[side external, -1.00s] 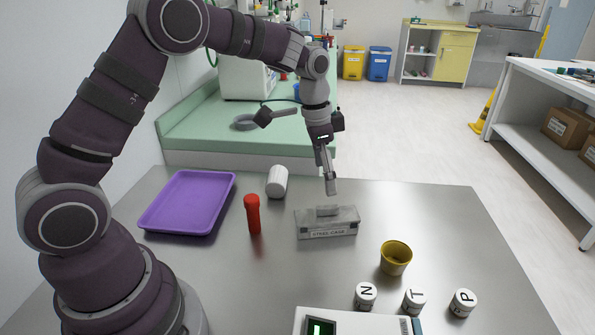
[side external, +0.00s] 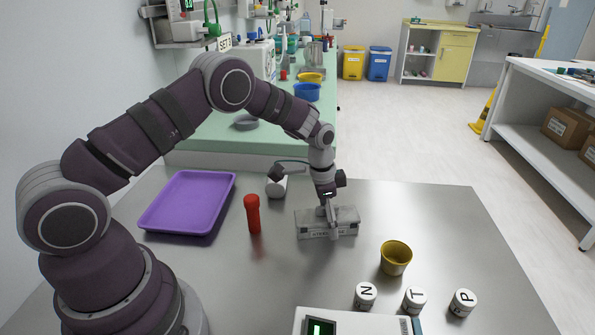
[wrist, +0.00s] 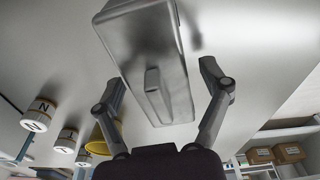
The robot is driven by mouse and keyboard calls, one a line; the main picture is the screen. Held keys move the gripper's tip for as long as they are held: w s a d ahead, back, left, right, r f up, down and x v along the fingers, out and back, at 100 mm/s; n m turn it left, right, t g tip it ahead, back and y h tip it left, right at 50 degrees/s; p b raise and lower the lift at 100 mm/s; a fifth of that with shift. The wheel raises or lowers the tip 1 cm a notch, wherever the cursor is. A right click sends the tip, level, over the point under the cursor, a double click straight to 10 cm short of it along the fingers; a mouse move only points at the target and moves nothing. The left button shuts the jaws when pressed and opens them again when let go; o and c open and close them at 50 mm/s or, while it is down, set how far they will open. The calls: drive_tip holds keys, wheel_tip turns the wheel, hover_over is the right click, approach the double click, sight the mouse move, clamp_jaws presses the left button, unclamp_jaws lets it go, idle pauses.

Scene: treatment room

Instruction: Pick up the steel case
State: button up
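The steel case (side external: 345,217) is a grey metal box with a label on its front and a raised handle on its lid. It sits on the steel table in the side view. My gripper (side external: 329,224) is down at the case, with a finger in front of its label. In the wrist view the case (wrist: 140,48) and its handle (wrist: 157,92) lie between the two spread fingers of my gripper (wrist: 163,84). The fingers are open, with gaps to the handle on both sides. The far finger is hidden in the side view.
A red cylinder (side external: 253,214) stands left of the case, with a purple tray (side external: 190,203) beyond it. A yellow cup (side external: 396,258) and several lettered white pieces (side external: 414,300) stand at front right. The table's right side is clear.

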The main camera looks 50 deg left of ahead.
drive_tip(key=c, duration=1.1)
